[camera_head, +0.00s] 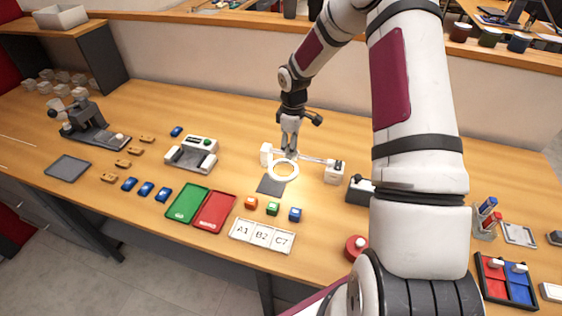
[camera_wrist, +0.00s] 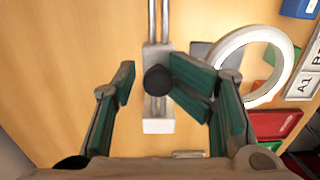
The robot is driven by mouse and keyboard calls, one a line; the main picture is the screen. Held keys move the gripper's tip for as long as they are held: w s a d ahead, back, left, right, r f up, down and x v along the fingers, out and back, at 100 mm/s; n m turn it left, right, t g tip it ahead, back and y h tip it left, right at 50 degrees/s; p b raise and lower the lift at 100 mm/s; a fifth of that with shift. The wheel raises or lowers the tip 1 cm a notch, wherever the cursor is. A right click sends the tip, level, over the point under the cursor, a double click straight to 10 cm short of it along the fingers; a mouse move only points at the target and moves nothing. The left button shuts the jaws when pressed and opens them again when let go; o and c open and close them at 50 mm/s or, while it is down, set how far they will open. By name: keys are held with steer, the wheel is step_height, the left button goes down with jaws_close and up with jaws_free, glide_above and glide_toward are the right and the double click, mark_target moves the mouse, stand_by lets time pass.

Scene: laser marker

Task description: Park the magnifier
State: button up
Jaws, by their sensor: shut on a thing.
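The magnifier is a white ring lens (camera_head: 283,171) on a carriage that rides a pale rail (camera_head: 313,159) between two white end blocks. The ring stands over a dark grey square pad (camera_head: 270,186), near the rail's left end. In the wrist view the ring (camera_wrist: 231,76) is right of the rail (camera_wrist: 158,28), and a black knob (camera_wrist: 158,80) sits on the rail close to an end block (camera_wrist: 158,124). My gripper (camera_head: 290,151) points down at the carriage.
A white device (camera_head: 192,155) stands left, with green (camera_head: 187,203) and red (camera_head: 214,213) trays before it. Coloured cubes (camera_head: 272,209) and a label strip (camera_head: 262,235) lie in front. A dark box (camera_head: 358,191) stands right of the rail. The table behind is clear.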

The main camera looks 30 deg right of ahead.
steer(key=shift+s+d+p, duration=1.2)
steer(key=shift+s+d, duration=1.45)
steer(key=shift+d, duration=0.25)
steer(key=o, duration=0.5)
steer(key=shift+w+f, duration=0.1)
steer(key=shift+c, duration=0.2)
steer(key=shift+a, duration=0.2)
step_height(320, 180, up, 7)
steer(key=p, duration=0.1)
